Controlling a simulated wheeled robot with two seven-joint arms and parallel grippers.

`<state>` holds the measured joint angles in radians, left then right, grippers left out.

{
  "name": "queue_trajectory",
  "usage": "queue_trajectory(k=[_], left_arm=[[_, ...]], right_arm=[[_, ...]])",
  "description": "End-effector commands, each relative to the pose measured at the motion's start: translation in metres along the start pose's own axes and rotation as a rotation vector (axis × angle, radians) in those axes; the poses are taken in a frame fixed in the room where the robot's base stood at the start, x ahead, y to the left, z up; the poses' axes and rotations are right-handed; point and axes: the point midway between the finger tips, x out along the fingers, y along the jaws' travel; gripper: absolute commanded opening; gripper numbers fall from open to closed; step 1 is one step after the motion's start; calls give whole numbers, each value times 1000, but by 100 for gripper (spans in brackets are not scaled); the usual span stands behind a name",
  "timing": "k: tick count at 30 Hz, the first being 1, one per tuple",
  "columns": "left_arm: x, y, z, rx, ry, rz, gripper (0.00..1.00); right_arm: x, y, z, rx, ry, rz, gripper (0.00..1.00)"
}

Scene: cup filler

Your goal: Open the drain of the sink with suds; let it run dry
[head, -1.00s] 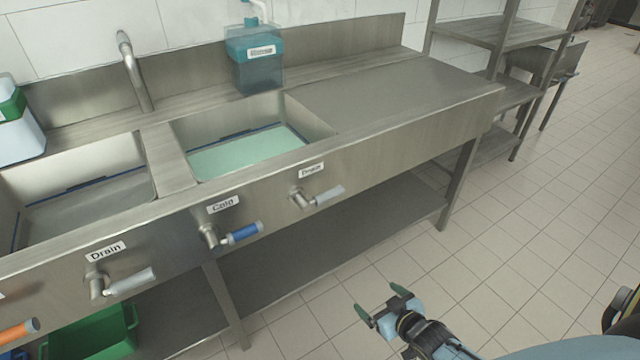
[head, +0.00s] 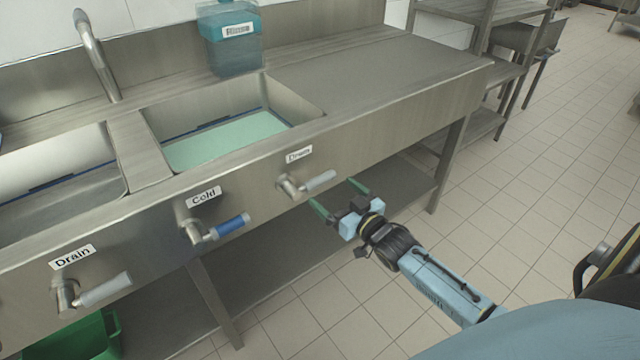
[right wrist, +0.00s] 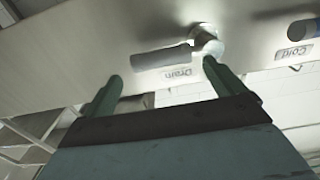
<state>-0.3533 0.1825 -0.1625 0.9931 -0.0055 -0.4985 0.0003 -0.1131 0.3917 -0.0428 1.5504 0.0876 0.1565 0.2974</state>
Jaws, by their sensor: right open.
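The right sink (head: 225,138) holds green liquid. Its drain lever (head: 318,181) has a grey handle on the front panel below the right "Drain" label (head: 299,155), pointing right. My right gripper (head: 335,197) is open and empty, just below and right of this lever, apart from it. In the right wrist view the grey lever (right wrist: 160,60) lies beyond and between my green fingertips (right wrist: 162,72). The left sink (head: 60,205) looks grey inside, with its own drain lever (head: 104,290) below the left "Drain" label (head: 72,257). My left gripper is not in view.
A blue cold-water lever (head: 230,226) sits between the two drain levers. A teal bottle (head: 232,50) stands behind the right sink. A green crate (head: 90,340) is under the counter at left. The floor to the right is clear.

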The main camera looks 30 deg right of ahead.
Motion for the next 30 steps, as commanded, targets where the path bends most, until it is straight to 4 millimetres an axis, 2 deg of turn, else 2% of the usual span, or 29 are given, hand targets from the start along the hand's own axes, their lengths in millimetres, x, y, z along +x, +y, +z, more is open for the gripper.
queue_trajectory(k=[3,9,15,24,30], left_arm=[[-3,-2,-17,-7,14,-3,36],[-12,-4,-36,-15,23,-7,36],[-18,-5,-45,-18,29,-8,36],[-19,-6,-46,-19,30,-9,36],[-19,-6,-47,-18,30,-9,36]], right_arm=[[25,0,1,-1,2,0,95],[52,0,1,0,0,0,95],[64,0,1,0,-1,-1,95],[66,0,0,0,-1,0,95],[66,0,0,0,-1,0,68]])
